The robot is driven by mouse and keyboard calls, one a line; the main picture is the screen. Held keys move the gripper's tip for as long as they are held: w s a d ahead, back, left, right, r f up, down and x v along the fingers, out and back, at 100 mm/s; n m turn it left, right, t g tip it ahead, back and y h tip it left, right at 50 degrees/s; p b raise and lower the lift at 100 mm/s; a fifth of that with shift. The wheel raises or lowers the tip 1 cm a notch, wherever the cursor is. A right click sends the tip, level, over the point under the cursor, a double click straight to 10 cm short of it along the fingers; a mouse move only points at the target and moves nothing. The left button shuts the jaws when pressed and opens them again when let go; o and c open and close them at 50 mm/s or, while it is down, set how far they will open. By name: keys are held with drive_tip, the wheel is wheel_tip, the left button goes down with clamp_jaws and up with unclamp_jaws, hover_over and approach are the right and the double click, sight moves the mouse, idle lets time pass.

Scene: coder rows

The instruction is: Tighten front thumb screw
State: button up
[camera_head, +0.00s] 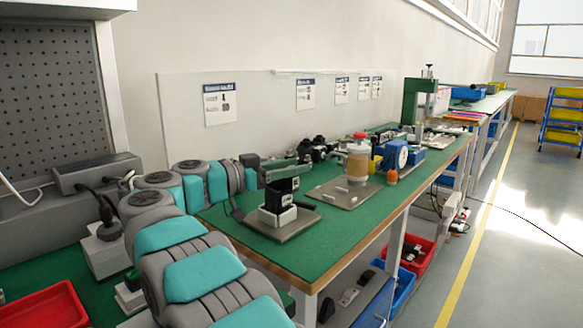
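My teal and grey arm reaches from the bottom of the head view to the near end of the green bench (333,228). A black device with a white lower block (277,216) stands on a grey metal plate (308,222) there. My gripper (286,173) is at the arm's dark end, close to the top of this black device. Dark parts overlap, so I cannot tell whether they touch or whether the fingers are open or shut. No thumb screw can be made out at this size.
A second plate (352,199) with a tan and white jar-like device (357,159) is to the right. Beyond are an orange bottle (393,177), a blue machine (396,154) and a green press (411,101). A red bin (415,256) is below. The floor at right is open.

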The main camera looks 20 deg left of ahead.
drive_tip(key=shift+o, duration=0.3)
drive_tip(key=shift+r+n+t+y, duration=0.1)
drive_tip(key=shift+n+t+y, duration=0.2)
drive_tip(key=shift+y, duration=0.1)
drive_tip(key=shift+n+t+y, duration=0.4)
drive_tip(key=shift+y, duration=0.1)
